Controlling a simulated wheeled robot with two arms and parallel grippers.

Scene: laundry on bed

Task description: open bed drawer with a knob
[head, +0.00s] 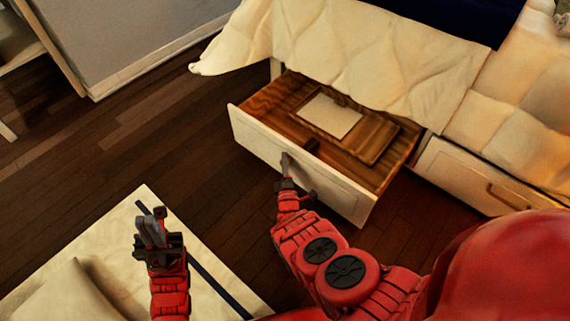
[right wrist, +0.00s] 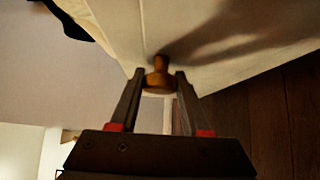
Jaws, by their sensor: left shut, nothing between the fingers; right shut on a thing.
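The white-fronted bed drawer (head: 250,138) stands well out from under the bed, its brown wooden inside showing. My right gripper (head: 286,170) is at the drawer's front face. In the right wrist view, the round wooden knob (right wrist: 160,80) sits between the tips of the right gripper (right wrist: 157,86), which is shut on it. The drawer front (right wrist: 220,40) fills the upper part of that view. In the head view the gripper hides most of the knob. My left gripper (head: 151,228) is shut and empty, at the lower left, away from the drawer.
A flat wooden piece with a pale sheet (head: 330,115) lies in the drawer. A quilted cream cover (head: 370,55) hangs over the bed side. A second drawer (head: 460,172) with a brown handle is at right. Dark wooden floor (head: 130,140) is clear at left; a cream surface (head: 110,235) lies below my left gripper.

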